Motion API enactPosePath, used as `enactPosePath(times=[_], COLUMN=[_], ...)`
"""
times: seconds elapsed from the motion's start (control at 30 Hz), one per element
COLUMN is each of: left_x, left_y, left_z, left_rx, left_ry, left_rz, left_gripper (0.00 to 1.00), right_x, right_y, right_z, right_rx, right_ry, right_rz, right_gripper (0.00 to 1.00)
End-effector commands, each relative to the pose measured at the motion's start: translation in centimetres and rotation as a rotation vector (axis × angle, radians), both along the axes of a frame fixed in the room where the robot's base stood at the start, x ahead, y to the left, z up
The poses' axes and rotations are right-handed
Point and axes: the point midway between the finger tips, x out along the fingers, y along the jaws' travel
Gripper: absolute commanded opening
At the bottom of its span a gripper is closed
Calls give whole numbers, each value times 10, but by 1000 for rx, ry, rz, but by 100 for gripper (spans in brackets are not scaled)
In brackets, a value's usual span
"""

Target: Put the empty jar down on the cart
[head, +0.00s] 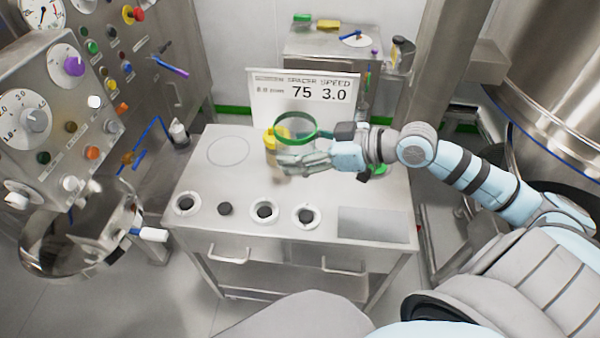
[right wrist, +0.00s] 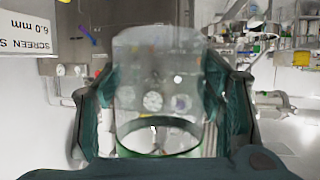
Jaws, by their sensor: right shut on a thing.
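The empty jar (head: 296,148) is clear with a green rim (head: 295,124) and looks upright in the head view. My right gripper (head: 310,158) is shut on its side, reaching in from the right over the cart (head: 243,187). In the right wrist view the see-through jar (right wrist: 160,85) sits between the two dark green fingers, its green rim at the bottom of the picture. I cannot tell whether the jar's base touches the cart top. A thin circle outline (head: 228,151) marks the cart's bare left rear. My left gripper is not in view.
A sign (head: 305,97) stands at the cart's back edge, and a yellow item (head: 273,138) is partly hidden behind the jar. Several round fittings (head: 264,211) line the cart's front. A control panel (head: 55,110) rises at left. A smaller cart (head: 335,40) stands behind.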

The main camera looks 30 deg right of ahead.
Motion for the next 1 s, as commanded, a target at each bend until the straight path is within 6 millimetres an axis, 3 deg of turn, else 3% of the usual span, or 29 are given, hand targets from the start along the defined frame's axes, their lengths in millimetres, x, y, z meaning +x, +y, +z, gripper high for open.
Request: enactPosePath(times=[0.2,0.3,0.4,0.57,0.63,0.9,1.0], left_x=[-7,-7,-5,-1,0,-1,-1], left_y=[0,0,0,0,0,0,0], left_z=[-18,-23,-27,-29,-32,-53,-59], left_rx=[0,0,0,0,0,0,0], left_ry=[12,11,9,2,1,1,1], left_rz=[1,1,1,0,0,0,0], left_gripper=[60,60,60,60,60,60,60], right_x=[79,102,114,121,121,120,120], right_y=[-93,-131,-157,-177,-179,-178,-178], right_z=[-19,-23,-26,-31,-44,-146,-172], right_rx=[9,10,9,5,3,-2,0], right_ry=[1,6,11,13,16,18,14], right_rz=[-468,-693,-863,-1009,-1026,-1024,-1022], right_gripper=[1,1,1,1,1,1,1])
